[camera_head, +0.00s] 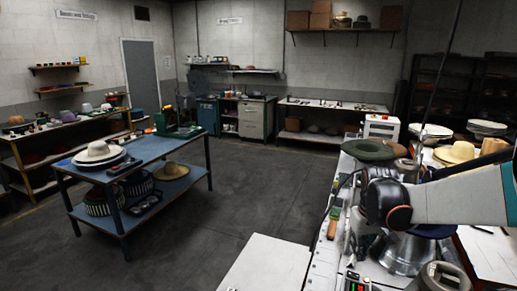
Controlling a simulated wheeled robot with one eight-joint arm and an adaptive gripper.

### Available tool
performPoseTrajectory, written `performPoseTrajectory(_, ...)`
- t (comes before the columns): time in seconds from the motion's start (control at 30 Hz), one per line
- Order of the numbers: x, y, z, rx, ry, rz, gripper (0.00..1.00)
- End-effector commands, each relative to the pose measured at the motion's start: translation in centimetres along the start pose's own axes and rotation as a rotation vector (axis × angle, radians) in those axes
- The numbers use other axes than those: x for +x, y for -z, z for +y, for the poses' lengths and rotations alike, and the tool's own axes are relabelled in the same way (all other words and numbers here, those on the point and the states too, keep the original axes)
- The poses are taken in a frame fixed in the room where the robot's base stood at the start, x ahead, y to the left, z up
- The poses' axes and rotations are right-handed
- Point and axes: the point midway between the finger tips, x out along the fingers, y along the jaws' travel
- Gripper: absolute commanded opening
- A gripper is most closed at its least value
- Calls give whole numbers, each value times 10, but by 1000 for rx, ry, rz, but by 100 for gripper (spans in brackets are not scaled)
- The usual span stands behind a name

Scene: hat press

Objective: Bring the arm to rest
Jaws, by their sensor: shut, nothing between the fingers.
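My arm (462,196) reaches in from the right edge, a cream link ending in a dark joint with an orange ring. It is above the cluttered white-topped bench (322,262) at the right. I cannot make out my gripper or its fingers; it is hidden or out of the picture. Behind the dark joint, a dark green hat (368,149) lies on the bench. A straw-yellow hat (456,152) lies farther right. A silver flared metal piece (405,254) stands below the joint, partly covered by it.
A blue two-level table (150,150) stands at the left, with a pale hat (97,152) on top and a tan hat (170,171) below. A pale flat surface (265,265) is at the front. Dark shelves (440,90) stand behind the bench. The middle floor (245,190) is clear.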

Motion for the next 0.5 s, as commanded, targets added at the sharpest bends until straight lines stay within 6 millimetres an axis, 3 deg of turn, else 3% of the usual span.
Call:
performPoseTrajectory(0.2,-26,-32,-23,15,-13,74,0)
performPoseTrajectory(0.5,-49,-80,-51,36,-22,176,0)
